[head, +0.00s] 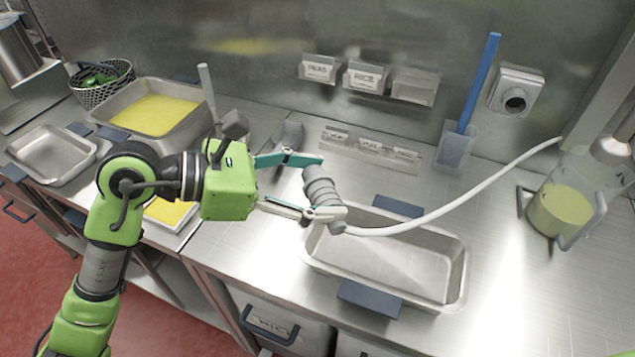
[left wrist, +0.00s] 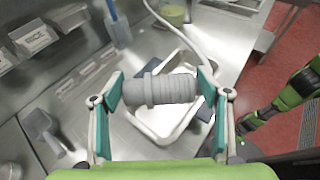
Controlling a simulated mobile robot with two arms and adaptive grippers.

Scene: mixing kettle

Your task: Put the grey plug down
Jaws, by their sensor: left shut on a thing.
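The grey plug (head: 321,190) is a ribbed cylinder with a white hose (head: 450,208) running from its lower end. My left gripper (head: 318,188) is shut on it and holds it in the air, over the left end of the empty steel tray (head: 458,288). In the left wrist view the plug (left wrist: 160,90) lies crosswise between the two teal-lined fingers, with the tray (left wrist: 150,128) below. The plug's ends are partly hidden by the fingers. My right gripper does not show; only pieces of green arm appear.
A clear container of yellow liquid (head: 562,208) stands at the right. A grey scoop (head: 288,136) lies behind the gripper. A blue-handled tool (head: 480,82) stands in a holder. The counter right of the tray (head: 510,285) is bare. A round-holed box (head: 516,91) is on the wall.

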